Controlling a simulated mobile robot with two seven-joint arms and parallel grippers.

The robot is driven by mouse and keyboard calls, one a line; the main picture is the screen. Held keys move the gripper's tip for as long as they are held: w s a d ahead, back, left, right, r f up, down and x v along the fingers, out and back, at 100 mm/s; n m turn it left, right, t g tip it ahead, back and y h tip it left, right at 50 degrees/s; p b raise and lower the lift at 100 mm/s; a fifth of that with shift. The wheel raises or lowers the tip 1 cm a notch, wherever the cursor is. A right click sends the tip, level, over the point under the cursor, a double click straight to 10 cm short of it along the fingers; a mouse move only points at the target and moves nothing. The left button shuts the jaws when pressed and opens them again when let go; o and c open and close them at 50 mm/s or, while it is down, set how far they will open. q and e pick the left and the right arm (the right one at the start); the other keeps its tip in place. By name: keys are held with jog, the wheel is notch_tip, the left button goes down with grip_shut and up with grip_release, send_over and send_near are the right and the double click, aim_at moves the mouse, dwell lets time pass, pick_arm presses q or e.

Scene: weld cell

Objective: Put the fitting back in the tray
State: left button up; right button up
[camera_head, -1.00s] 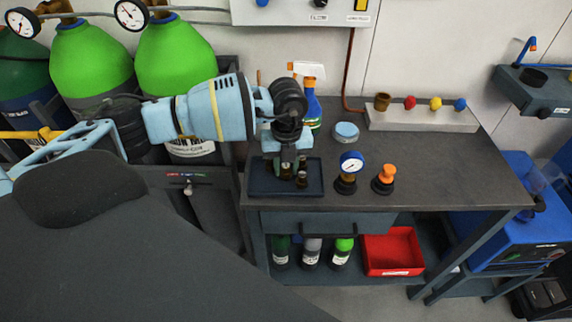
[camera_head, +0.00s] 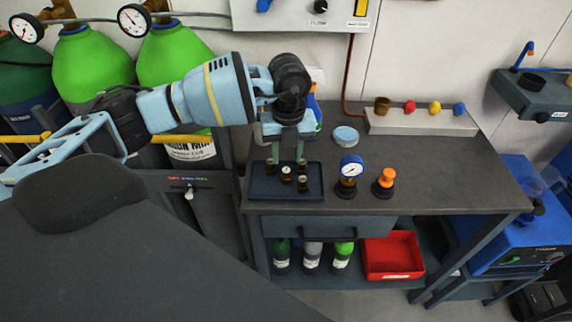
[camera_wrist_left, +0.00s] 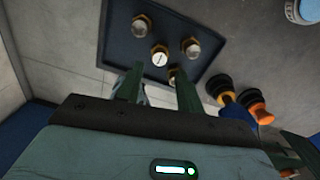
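The dark tray (camera_head: 258,193) lies at the left end of the bench top. Several small dark fittings with metallic tops stand in it, one near the middle (camera_head: 286,172) and one toward the front right (camera_head: 302,184). My left gripper (camera_head: 288,155) is above the back of the tray, pointing down, with its two green fingers apart. In the left wrist view the fingers (camera_wrist_left: 157,72) are open with nothing gripped between them. A pale-topped fitting (camera_wrist_left: 160,55) stands in the tray (camera_wrist_left: 118,45) just beyond the fingertips. My right gripper is not in view.
A blue gauge (camera_head: 351,167) and an orange-topped part (camera_head: 385,178) stand right of the tray. Behind are a round light-blue tin (camera_head: 345,135), a spray bottle partly hidden by my arm, and a rack of coloured knobs (camera_head: 420,122). The bench's right side is clear.

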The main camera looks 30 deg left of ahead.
aim_at(288, 170)
pick_arm(q)
notch_tip(288, 170, up, 6)
jog(key=shift+d, duration=0.1)
dwell(0.4)
